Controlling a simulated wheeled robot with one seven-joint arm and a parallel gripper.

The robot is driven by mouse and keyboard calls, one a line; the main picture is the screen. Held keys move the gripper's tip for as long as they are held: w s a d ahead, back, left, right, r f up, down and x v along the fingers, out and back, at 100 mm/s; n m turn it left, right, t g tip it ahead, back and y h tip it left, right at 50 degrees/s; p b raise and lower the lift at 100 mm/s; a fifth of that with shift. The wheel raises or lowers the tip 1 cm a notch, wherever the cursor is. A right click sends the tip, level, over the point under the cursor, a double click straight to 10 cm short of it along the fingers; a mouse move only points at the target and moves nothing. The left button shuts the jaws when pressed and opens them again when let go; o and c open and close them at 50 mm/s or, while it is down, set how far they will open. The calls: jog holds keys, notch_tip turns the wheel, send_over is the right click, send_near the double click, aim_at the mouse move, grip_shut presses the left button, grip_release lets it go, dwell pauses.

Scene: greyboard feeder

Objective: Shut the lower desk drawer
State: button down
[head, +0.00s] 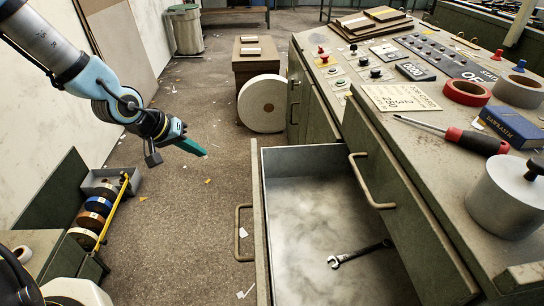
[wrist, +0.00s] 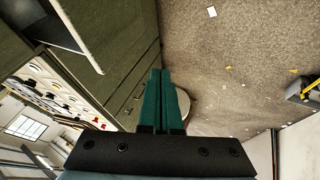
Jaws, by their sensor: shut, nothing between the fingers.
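The lower desk drawer (head: 320,165) is pulled far out of the green desk in the head view. Its inside is grey, and a wrench (head: 358,254) lies in it. Its front panel (head: 261,225) carries a bar handle (head: 240,232) on the outer, left side. My gripper (head: 204,153) is shut and empty, held in the air left of the drawer's far end, apart from the drawer and handle. In the wrist view, the gripper's green fingers (wrist: 160,72) lie together. A pale-edged drawer (wrist: 75,35) shows at upper left there, probably the same one.
The upper panel with a handle (head: 372,182) overhangs the drawer's right side. The desktop holds a screwdriver (head: 450,134), tape rolls (head: 466,92) and a lidded pot (head: 508,197). A large white roll (head: 264,104) stands beyond. A spool rack (head: 98,205) is at left; floor between is mostly clear.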

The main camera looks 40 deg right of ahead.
jog(key=s+d+f, duration=0.3)
jog(key=d+f, duration=0.5)
jog(key=d, duration=0.3)
jog(key=shift+s+d, duration=0.15)
jog(key=shift+s, duration=0.25)
